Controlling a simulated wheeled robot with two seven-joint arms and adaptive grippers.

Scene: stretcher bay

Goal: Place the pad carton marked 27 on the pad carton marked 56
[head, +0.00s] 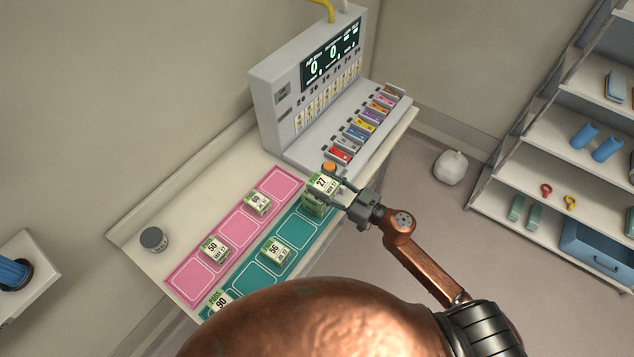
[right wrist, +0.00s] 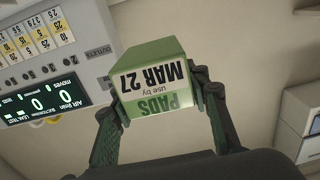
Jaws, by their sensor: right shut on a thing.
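The pad carton marked 27 (head: 321,184) is a green and white box between the fingers of my right gripper (head: 336,190), at the far end of the teal strip. In the right wrist view the carton (right wrist: 153,80) shows "PADS use by MAR 27" upside down, with a finger of the gripper (right wrist: 160,105) on each side. Other green shows directly below it in the head view; I cannot tell if that is its side or another carton. The pad carton marked 56 (head: 276,249) sits on the teal strip, nearer me and to the left. My left gripper is out of view.
Cartons marked 50 (head: 213,248) and 60 (head: 257,203) stand on the pink strip (head: 188,281). A carton marked 90 (head: 220,301) is at the near end of the teal strip (head: 300,232). A grey console (head: 290,110) stands behind. A dark jar (head: 153,239) is at left.

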